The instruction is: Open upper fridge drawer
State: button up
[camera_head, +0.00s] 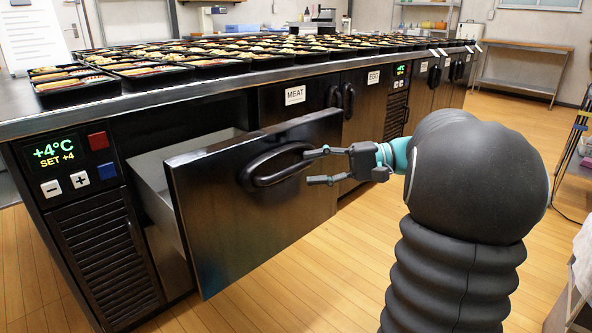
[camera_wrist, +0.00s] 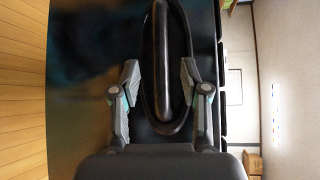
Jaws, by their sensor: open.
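The upper fridge drawer (camera_head: 240,215) stands pulled out from the counter, with its dark front panel out in the room and its steel side (camera_head: 165,175) showing behind. A black oval handle (camera_head: 278,166) sits on the front panel. My gripper (camera_head: 318,167) is open at the right end of this handle, one finger above and one below in the head view. In the wrist view my gripper (camera_wrist: 160,85) has its fingers on either side of the handle (camera_wrist: 163,60), which lies between them. Whether the fingers touch the handle is hard to tell.
The counter top (camera_head: 35,122) above carries many black bento trays (camera_head: 75,88). A control panel (camera_head: 68,160) reading +4°C is left of the drawer. Closed doors labelled MEAT (camera_head: 295,95) and EGG (camera_head: 374,77) are to the right. Wooden floor (camera_head: 300,275) is open in front.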

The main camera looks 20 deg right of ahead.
jog(key=f+v, duration=0.1)
jog(key=v, duration=0.5)
jog(key=shift+d+r, duration=0.2)
jog(key=shift+r, duration=0.35)
jog(key=shift+s, duration=0.1)
notch_tip(320, 180, down, 9)
jog(key=d+m+h, duration=0.1)
jog(key=m+h, duration=0.3)
jog(key=s+a+f+g+h+p, duration=0.2)
jog(key=s+a+f+g+h, duration=0.1)
jog(key=s+a+f+h, duration=0.25)
jog(key=s+a+r+n+t+h+p, duration=0.1)
jog(key=s+a+r+n+h+p, duration=0.1)
jog(key=s+a+r+n+p, duration=0.1)
jog(key=s+a+r+n+t+h+p, duration=0.1)
jog(key=s+a+r+n+h+p, duration=0.2)
jog(key=s+a, duration=0.6)
notch_tip(320, 180, up, 3)
jog(key=a+n, duration=0.1)
jog(key=n, duration=0.2)
jog(key=shift+s+f+n+h, duration=0.2)
jog(key=shift+s+n+h, duration=0.15)
jog(key=shift+s+n, duration=0.05)
